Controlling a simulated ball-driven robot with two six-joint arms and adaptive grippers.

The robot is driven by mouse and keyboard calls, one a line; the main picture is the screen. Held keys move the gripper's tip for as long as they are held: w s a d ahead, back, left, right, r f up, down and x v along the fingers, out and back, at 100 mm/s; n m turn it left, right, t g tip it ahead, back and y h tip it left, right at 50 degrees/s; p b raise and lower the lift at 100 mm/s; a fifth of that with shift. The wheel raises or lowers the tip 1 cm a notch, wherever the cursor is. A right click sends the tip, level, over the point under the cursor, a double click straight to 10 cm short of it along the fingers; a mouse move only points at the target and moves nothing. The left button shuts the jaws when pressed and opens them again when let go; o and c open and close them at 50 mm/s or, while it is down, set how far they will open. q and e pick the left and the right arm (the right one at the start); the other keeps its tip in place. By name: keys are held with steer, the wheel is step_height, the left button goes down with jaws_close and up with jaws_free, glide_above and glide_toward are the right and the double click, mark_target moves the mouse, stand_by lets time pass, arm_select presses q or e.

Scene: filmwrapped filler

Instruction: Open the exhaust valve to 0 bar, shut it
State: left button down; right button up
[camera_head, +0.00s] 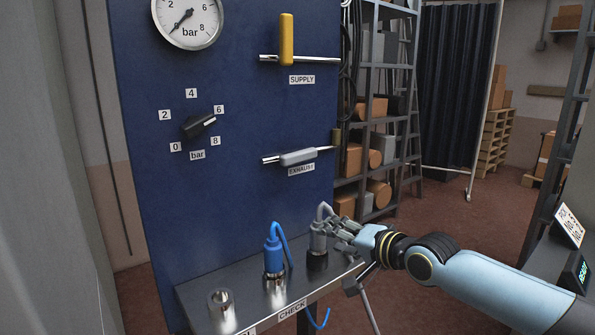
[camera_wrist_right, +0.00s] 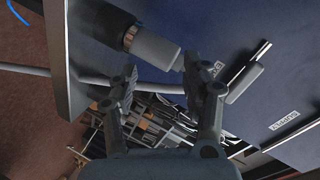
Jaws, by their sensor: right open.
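The exhaust valve's grey handle (camera_head: 298,157) lies along its pipe on the blue panel, above the EXHAUST label (camera_head: 301,170). It also shows in the right wrist view (camera_wrist_right: 245,83). The round gauge (camera_head: 187,20) has its needle pointing down left, near the low end of the scale. My right gripper (camera_head: 338,231) is open at the shelf, beside a grey hose connector (camera_head: 318,238). In the wrist view the connector (camera_wrist_right: 155,46) lies just beyond the open fingers (camera_wrist_right: 162,82); contact cannot be told. My left gripper is not in view.
The yellow supply handle (camera_head: 286,40) stands upright across its pipe. A black knob (camera_head: 199,124) sits on the panel's bar dial. A blue connector (camera_head: 273,255) and a metal socket (camera_head: 222,309) stand on the shelf (camera_head: 250,301). A rack (camera_head: 378,60) stands behind.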

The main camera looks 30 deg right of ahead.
mark_target(307, 157)
steer(key=w+r+m+t+b, duration=0.1)
steer(key=w+r, duration=0.1)
steer(key=r, duration=0.2)
steer(key=w+d+r+m+t, duration=0.1)
steer(key=w+r+m, duration=0.1)
steer(key=r, duration=0.3)
steer(key=w+d+r+m+t+b, duration=0.1)
steer(key=w+r, duration=0.3)
steer(key=shift+w+d+r+t+b, duration=0.1)
steer(key=shift+d+r+t+b, duration=0.1)
steer(key=shift+t+b, duration=0.15)
steer(key=w, duration=0.2)
steer(key=w+b, duration=0.1)
steer(key=w, duration=0.1)
steer(key=w+b, duration=0.1)
steer(key=w, duration=0.1)
steer(key=shift+a+r, duration=0.1)
steer(key=shift+a, duration=0.15)
steer(key=shift+w+y+b, duration=0.3)
steer(key=shift+w+y, duration=0.1)
steer(key=shift+w, duration=0.15)
steer(key=shift+r, duration=0.1)
jaws_close()
